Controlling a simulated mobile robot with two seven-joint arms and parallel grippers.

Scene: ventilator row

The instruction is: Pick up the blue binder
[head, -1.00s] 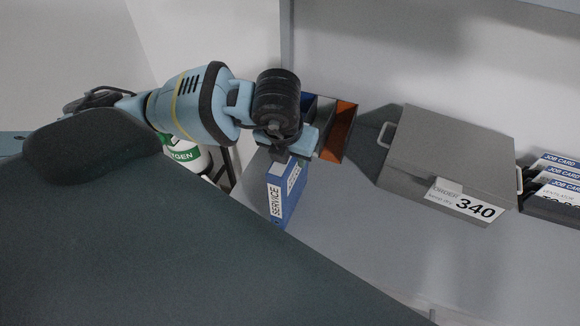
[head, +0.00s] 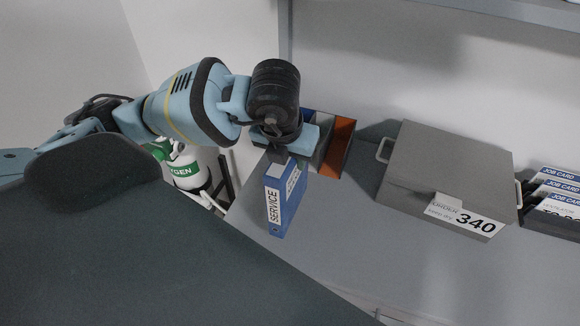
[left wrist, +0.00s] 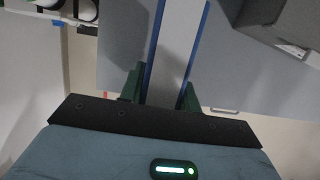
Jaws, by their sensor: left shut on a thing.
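The blue binder (head: 283,196) with a white SERVICE label hangs upright under my left gripper (head: 288,160) in the head view, near the left end of the grey bench. My left gripper is shut on its upper part. In the left wrist view, the binder's pale edge between two blue covers (left wrist: 178,45) sits between the dark green fingers of my left gripper (left wrist: 160,92). Whether the binder's lower end touches the bench is hard to tell. My right gripper is not in view.
A divided box with an orange side (head: 339,146) stands just behind the binder. A grey lidded case (head: 445,172) marked 340 sits to the right on the bench (head: 330,255). Job card holders (head: 557,190) stand at far right. White-and-green oxygen cylinders (head: 186,168) are left of the bench.

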